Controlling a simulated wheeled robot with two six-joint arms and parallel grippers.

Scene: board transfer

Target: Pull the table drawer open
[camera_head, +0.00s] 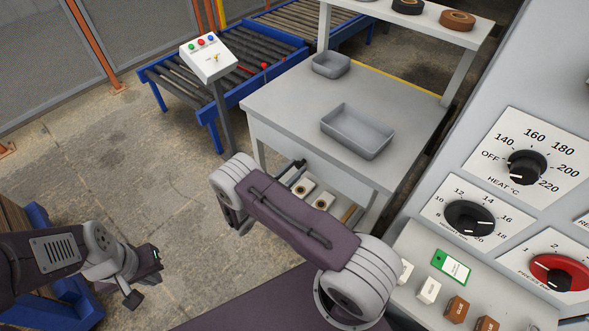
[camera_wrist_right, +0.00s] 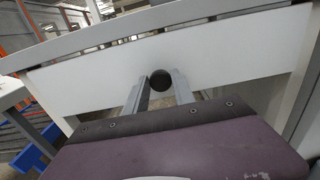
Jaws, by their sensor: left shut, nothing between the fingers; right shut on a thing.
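The table (camera_head: 290,100) is light grey. Its drawer (camera_head: 351,214) stands partly open below the tabletop in the head view, with small pale blocks with dark round tops (camera_head: 303,187) showing inside. My right arm hides the drawer's front there. In the right wrist view the white drawer front (camera_wrist_right: 235,65) fills the middle, with a dark round knob (camera_wrist_right: 160,79). My right gripper (camera_wrist_right: 159,84) is shut on this knob, one finger on each side. My left gripper (camera_head: 135,296) is shut and empty at the lower left, over the floor and away from the table.
Two grey trays, a larger one (camera_head: 357,132) and a smaller one (camera_head: 331,64), sit on the tabletop. A button panel (camera_head: 207,58) on a post stands beside a roller conveyor (camera_head: 225,75) behind. A panel with dials (camera_head: 525,167) stands at right. Floor left of the table is clear.

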